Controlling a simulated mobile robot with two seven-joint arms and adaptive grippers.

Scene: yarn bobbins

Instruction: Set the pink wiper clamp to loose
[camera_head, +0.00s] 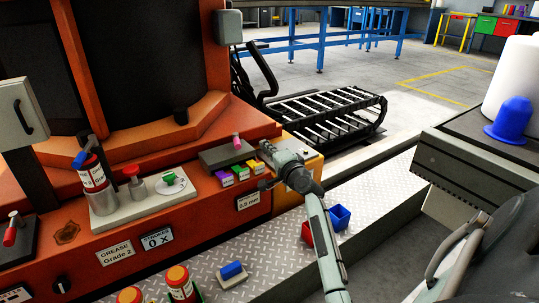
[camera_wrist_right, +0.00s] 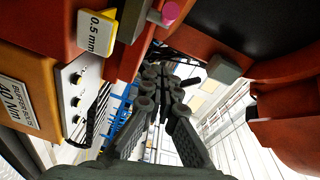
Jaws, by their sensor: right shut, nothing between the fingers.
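The pink wiper clamp appears as a small pink knob (camera_head: 237,142) standing on a dark grey block (camera_head: 222,155) on the orange machine's ledge. In the right wrist view the pink knob (camera_wrist_right: 170,11) is at the top edge, beside the white "0.5 mm" label (camera_wrist_right: 97,31). The clamp's setting cannot be read. My left gripper is not in view.
A red-capped canister (camera_head: 96,183) and a knob plate stand left.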

